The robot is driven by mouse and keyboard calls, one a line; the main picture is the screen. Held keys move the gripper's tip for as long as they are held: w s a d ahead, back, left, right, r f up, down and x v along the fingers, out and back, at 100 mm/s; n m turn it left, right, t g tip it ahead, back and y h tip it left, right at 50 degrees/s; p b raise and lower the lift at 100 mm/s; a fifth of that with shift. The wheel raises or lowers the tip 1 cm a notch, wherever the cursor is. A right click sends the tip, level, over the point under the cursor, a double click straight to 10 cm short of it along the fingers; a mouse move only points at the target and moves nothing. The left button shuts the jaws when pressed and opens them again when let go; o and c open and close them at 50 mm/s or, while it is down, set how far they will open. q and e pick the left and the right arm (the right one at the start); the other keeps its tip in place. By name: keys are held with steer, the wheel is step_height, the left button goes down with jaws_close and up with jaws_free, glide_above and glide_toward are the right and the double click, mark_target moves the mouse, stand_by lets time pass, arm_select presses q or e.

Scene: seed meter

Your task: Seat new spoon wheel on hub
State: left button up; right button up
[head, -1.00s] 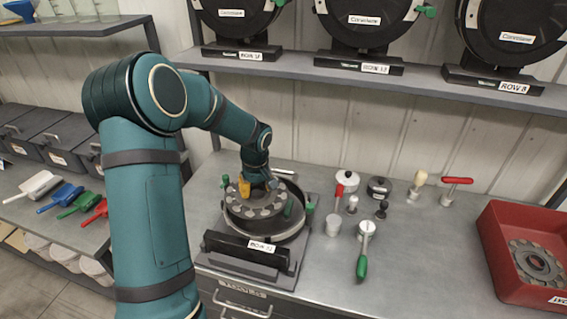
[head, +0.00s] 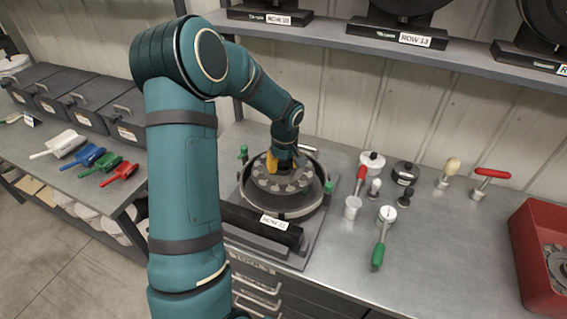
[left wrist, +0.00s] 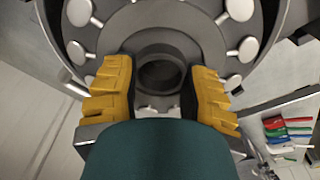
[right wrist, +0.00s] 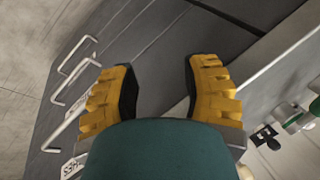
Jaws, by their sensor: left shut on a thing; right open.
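The grey spoon wheel (head: 283,184), with round discs near its edge, lies level at the round seed meter housing (head: 262,207) on the bench. My left gripper (head: 283,160) comes down from above, shut on the wheel's raised middle. In the left wrist view its yellow fingers (left wrist: 158,75) stand on either side of the round central collar (left wrist: 160,72). The hub under the wheel is hidden, so I cannot tell how fully the wheel sits on it. My right gripper (right wrist: 162,72) is open and empty, over the bench's drawer front.
Green-handled clamps (head: 243,153) flank the housing. A red bin (head: 530,250) at far right holds another wheel (head: 556,262). Coloured scoops (head: 90,157) lie left.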

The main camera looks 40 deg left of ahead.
arm_select(q)
steer(key=shift+f, duration=0.3)
steer(key=shift+r+b, duration=0.1)
steer(key=shift+b, duration=0.35)
stand_by(0.8)
steer(key=shift+b, duration=0.4)
stand_by(0.9)
steer(key=shift+f+b, duration=2.3)
steer(key=shift+f, duration=0.2)
stand_by(2.6)
